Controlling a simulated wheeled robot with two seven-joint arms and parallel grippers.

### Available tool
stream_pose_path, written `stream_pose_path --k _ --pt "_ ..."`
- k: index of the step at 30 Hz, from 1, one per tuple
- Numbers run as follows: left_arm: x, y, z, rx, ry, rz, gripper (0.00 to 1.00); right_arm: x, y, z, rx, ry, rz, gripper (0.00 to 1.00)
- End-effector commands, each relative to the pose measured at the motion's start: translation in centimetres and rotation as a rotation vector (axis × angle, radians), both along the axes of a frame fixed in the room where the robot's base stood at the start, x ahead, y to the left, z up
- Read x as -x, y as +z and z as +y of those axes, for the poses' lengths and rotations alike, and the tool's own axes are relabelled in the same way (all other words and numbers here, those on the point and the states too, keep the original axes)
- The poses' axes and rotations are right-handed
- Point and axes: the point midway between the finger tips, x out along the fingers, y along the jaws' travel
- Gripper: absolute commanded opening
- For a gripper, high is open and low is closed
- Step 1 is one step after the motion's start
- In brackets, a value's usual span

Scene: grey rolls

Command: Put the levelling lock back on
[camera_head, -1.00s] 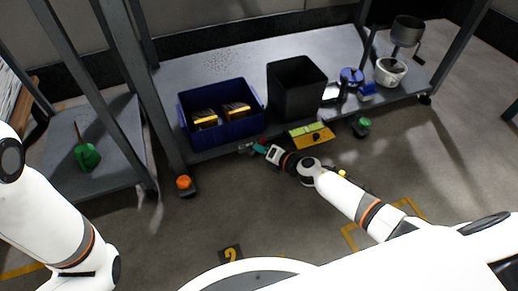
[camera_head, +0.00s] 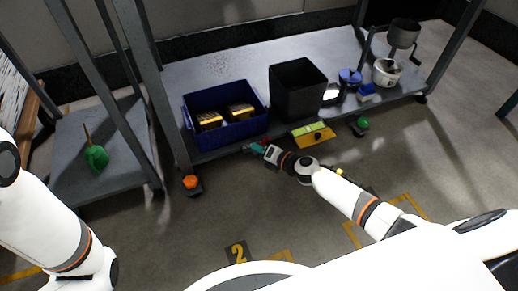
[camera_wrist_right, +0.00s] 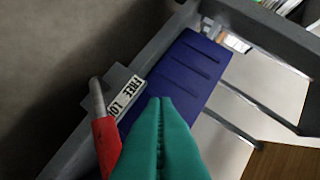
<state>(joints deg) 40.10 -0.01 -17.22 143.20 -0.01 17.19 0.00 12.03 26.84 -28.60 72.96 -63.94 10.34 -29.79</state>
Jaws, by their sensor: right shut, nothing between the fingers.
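In the right wrist view a lever with a red grip (camera_wrist_right: 106,146) and a grey metal shaft (camera_wrist_right: 98,98) stands beside a grey plate (camera_wrist_right: 122,78). A white label (camera_wrist_right: 126,97) on the plate reads FREE and, partly hidden, LO. My right gripper (camera_wrist_right: 160,105) has teal fingers pressed together and empty, just right of the red grip; I cannot tell whether they touch it. In the head view my right gripper (camera_head: 257,147) is low at the shelf's front edge, below the blue bin. The lever is too small to make out there. My left gripper is out of view.
The cart shelf (camera_head: 225,68) holds a blue bin (camera_head: 232,132) with yellow-black boxes, a black bin (camera_head: 297,88) and a white pot (camera_head: 386,72). A yellow plate (camera_head: 314,139) is at the front edge. An orange caster part (camera_head: 191,182) is at the left. Open floor lies in front.

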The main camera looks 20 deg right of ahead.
Motion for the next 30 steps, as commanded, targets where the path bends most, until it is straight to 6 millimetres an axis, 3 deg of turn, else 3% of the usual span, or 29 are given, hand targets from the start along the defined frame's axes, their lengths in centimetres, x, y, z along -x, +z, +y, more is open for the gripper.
stream_pose_path --k 9,15,30 --pt "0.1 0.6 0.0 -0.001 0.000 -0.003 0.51 5.3 -1.7 -2.4 -0.007 0.004 0.003 0.00" --pt "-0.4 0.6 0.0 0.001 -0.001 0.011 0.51 7.8 -2.5 -3.6 -0.005 0.005 0.002 0.00" --pt "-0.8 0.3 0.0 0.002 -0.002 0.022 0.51 8.5 -2.8 -4.0 -0.004 0.007 -0.002 0.00"
